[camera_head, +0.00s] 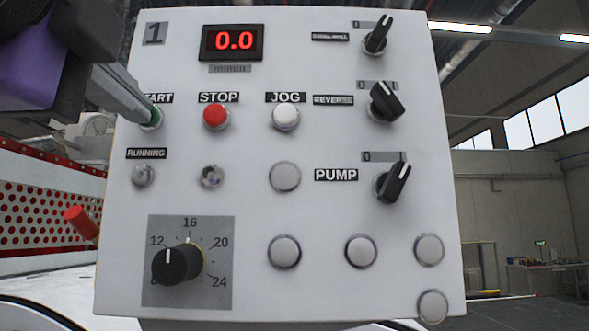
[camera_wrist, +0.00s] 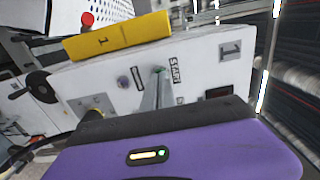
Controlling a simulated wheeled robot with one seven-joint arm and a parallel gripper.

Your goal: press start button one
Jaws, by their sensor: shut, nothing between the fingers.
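The control panel (camera_head: 250,190) is a white box marked 1, with a red display reading 0.0. The green start button (camera_head: 155,117) is at its upper left, mostly hidden behind my gripper (camera_head: 146,117). The fingers are shut and empty, with their tips at the button; I cannot tell whether they press it. In the wrist view my gripper (camera_wrist: 158,75) points at the panel, and a bit of the green start button (camera_wrist: 159,69) shows at the fingertips beside the START label.
The red stop button (camera_head: 216,116) and white jog button (camera_head: 286,115) are to the right. The running lamp (camera_head: 143,175) is below, and a black dial (camera_head: 178,264) is lower. Black selector switches (camera_head: 386,101) stick out at the right. A yellow block (camera_wrist: 117,39) is on the panel's edge.

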